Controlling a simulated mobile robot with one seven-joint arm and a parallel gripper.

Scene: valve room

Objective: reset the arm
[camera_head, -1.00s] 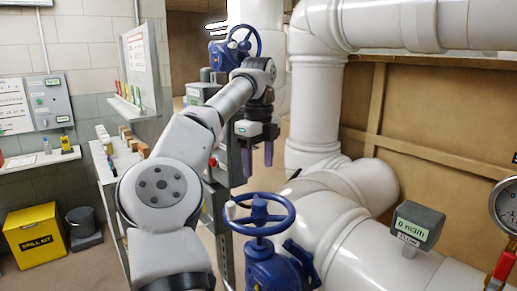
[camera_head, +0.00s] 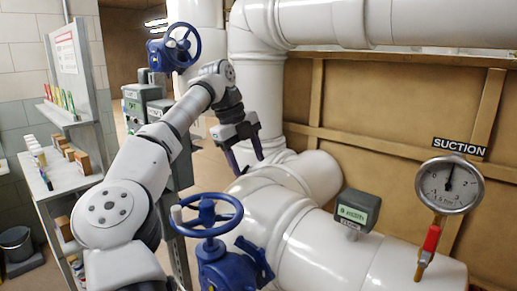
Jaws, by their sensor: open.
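My arm reaches from the lower left up to the middle of the view, bent at the elbow, with its wrist turned down. My gripper (camera_head: 248,165) hangs in front of the white pipes with its two dark purple fingers spread apart. Nothing shows between the fingers. A white pipe bend (camera_head: 315,172) lies behind and to the right of it. I cannot tell how far the fingertips are from the pipe.
A blue handwheel valve (camera_head: 207,215) stands in front, near my arm. Another blue handwheel (camera_head: 181,45) is behind my wrist. A suction gauge (camera_head: 450,186) and a small grey display (camera_head: 356,211) sit at right. A shelf unit (camera_head: 62,180) stands at left.

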